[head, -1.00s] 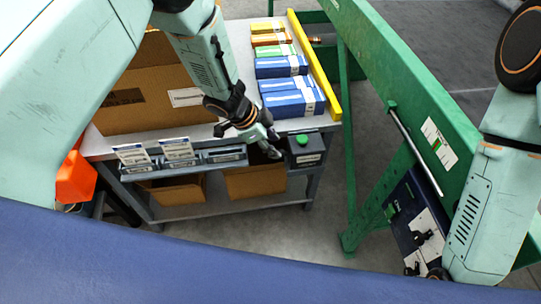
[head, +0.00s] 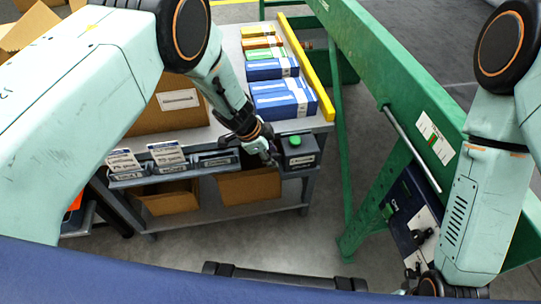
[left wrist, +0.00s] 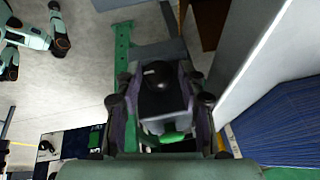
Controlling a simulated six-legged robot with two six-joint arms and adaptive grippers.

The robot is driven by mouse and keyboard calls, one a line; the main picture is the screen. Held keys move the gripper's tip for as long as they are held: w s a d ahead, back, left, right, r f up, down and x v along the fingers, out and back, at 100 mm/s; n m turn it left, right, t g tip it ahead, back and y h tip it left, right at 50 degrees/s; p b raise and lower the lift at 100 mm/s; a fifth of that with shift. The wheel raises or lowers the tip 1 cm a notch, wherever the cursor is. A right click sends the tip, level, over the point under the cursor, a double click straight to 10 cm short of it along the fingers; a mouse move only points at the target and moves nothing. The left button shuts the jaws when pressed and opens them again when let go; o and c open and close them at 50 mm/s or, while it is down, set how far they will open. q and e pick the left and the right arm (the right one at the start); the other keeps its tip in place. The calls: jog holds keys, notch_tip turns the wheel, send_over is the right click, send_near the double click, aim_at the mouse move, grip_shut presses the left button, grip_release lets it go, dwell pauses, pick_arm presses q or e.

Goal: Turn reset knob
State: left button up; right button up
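A dark grey control box (head: 299,150) with a green button (head: 295,141) on top and a pale label on its front sits at the right front corner of the grey table. My left gripper (head: 270,158) is just left of it in the head view. In the left wrist view the fingers (left wrist: 160,105) are spread apart, with the dark box and a round black knob (left wrist: 156,74) showing between them. The green button (left wrist: 172,137) is partly hidden there. I cannot tell whether the fingers touch the knob.
Blue boxes (head: 284,104) and a yellow rail (head: 307,68) lie on the table behind the control box. Card holders (head: 167,153) line its front edge. A green machine frame (head: 400,110) with a blue panel (head: 403,203) stands to the right, with floor between.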

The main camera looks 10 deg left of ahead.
pick_arm(q)
jog(key=shift+s+d+r, duration=0.1)
jog(key=c, duration=0.5)
grip_shut()
jog(key=shift+w+g+b, duration=0.2)
jog(key=shift+g+b, duration=0.2)
jog(key=shift+b, duration=0.2)
jog(key=shift+h, duration=0.3)
jog(key=shift+s+g, duration=0.1)
jog(key=shift+g, duration=0.2)
jog(key=o, duration=0.5)
grip_release()
